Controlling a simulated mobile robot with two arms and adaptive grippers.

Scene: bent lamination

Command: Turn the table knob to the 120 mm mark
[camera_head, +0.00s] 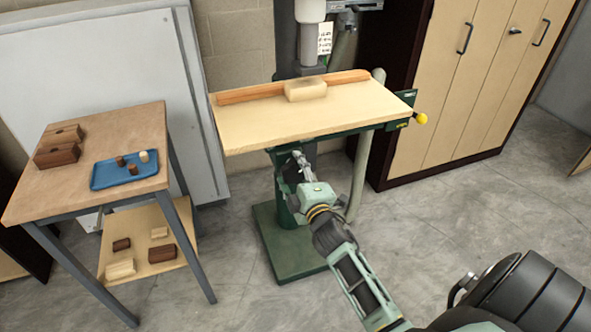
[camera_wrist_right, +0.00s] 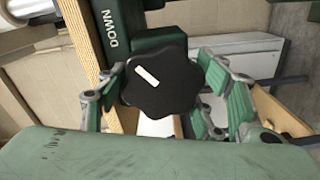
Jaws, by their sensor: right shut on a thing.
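The table knob (camera_wrist_right: 160,98) is a black, lobed knob with a white pointer line, seen in the right wrist view. It sits on a green housing (camera_wrist_right: 148,40) lettered DOWN. My right gripper (camera_wrist_right: 163,76) has its fingers on both sides of the knob and is shut on it. In the head view, my right gripper (camera_head: 298,160) reaches under the front edge of the drill press table (camera_head: 300,117), and the knob is hidden there. No millimetre scale is readable. My left gripper is not in view.
A wooden fence (camera_head: 240,95) and a pale block (camera_head: 306,90) lie on the drill press table. A side table (camera_head: 100,208) with a blue tray (camera_head: 112,181) stands at left. Cabinets (camera_head: 470,90) stand behind at right.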

